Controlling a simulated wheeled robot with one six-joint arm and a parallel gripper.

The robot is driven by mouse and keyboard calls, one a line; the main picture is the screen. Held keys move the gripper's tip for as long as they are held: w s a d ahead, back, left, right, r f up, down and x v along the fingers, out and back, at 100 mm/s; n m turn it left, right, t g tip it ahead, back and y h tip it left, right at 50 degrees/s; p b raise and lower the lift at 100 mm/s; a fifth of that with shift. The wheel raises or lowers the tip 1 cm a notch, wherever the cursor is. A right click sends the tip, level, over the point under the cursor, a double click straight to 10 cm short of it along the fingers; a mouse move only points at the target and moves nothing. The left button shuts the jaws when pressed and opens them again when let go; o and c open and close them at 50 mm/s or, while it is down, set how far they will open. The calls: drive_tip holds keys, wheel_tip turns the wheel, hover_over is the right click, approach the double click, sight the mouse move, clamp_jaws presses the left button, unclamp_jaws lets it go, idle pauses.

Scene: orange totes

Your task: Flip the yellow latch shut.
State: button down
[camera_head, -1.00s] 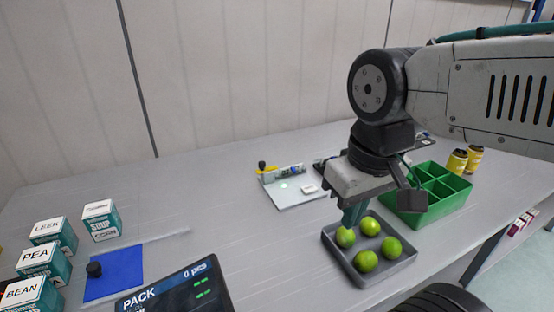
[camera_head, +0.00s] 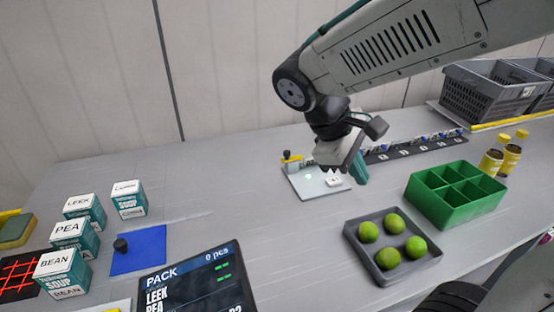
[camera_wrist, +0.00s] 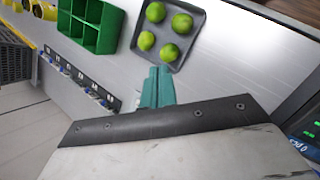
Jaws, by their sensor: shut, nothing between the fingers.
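The yellow latch (camera_head: 292,158), with a black knob on top, stands at the back left corner of a pale plate fixture (camera_head: 306,186) in the head view. It is too small to tell how far the latch is turned. My gripper (camera_head: 360,172) is shut and empty, with its teal fingers pointing down. It hangs to the right of the latch, by the plate's right side, and hides part of the fixture's back. In the wrist view the shut fingers (camera_wrist: 157,87) point toward the lime tray; the latch is not in that view.
A grey tray of limes (camera_head: 352,240) and a green divided box (camera_head: 432,203) stand to the right. A dark rail (camera_head: 405,151) lies behind my gripper. Soup boxes (camera_head: 128,200), a blue mat (camera_head: 140,255) and a PACK screen (camera_head: 195,285) are at the left.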

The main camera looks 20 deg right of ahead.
sight(285, 155)
drive_tip(key=w+a+f+n+t+h, duration=0.3)
drive_tip(key=w+a+f+n, duration=0.1)
drive_tip(key=w+a+n, duration=0.1)
drive_tip(key=w+a+f+n+t+h, duration=0.3)
drive_tip(key=w+a+f+n, duration=0.2)
drive_tip(key=w, duration=0.5)
drive_tip(key=w+a+f+n+t+h, duration=0.3)
drive_tip(key=w+a+f+n, duration=0.1)
drive_tip(key=w+a+n, duration=0.2)
drive_tip(key=shift+w+a+f+n+t, duration=0.2)
drive_tip(key=shift+w+a, duration=0.15)
drive_tip(key=shift+a, duration=0.35)
drive_tip(key=shift+w+a+f+n+t, duration=0.2)
drive_tip(key=shift+w+a, duration=0.15)
drive_tip(key=shift+a, duration=0.35)
drive_tip(key=shift+d, duration=0.1)
drive_tip(key=x, duration=1.4)
drive_tip(key=shift+s+r, duration=0.1)
drive_tip(key=shift+r, duration=0.1)
